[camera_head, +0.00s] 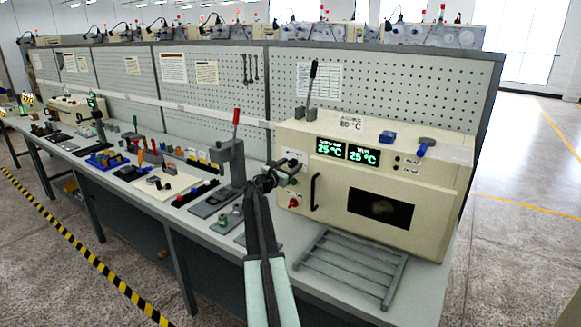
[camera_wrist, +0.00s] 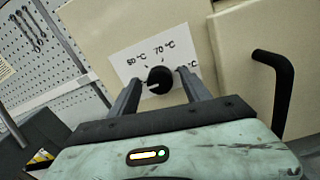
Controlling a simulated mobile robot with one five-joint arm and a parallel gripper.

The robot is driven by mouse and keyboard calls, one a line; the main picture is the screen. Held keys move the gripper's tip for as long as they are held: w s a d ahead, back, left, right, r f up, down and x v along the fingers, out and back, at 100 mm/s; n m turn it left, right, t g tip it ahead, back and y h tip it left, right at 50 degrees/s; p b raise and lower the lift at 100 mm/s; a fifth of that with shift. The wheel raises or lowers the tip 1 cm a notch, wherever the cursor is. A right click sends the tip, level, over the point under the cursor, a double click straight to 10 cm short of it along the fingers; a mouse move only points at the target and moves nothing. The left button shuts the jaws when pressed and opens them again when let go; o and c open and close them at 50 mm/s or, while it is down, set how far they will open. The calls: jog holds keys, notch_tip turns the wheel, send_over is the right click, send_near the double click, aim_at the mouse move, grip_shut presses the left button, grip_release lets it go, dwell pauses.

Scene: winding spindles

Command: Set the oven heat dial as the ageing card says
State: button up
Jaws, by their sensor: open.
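The cream oven (camera_head: 425,205) stands at the right end of the bench. Its displays (camera_head: 347,151) both read 25 °C. A card (camera_head: 351,123) on its top seems to read 80 °C, though the first digit is unclear. The black heat dial (camera_wrist: 160,79) sits on a white label (camera_wrist: 143,54) marked apparently 60 °C at left, 70 °C at top, and a partly hidden °C mark at right. Its white pointer line faces lower left. My gripper (camera_head: 268,183) is open in front of the oven's left side. In the wrist view its fingers stand either side of the dial; contact is unclear.
A black door handle (camera_head: 315,191) is right of the dial, also in the wrist view (camera_wrist: 272,88). A red knob (camera_head: 293,203) sits below. A grey rack (camera_head: 350,265) lies before the oven. A lever press (camera_head: 233,160) stands close at left.

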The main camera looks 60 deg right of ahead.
grip_shut()
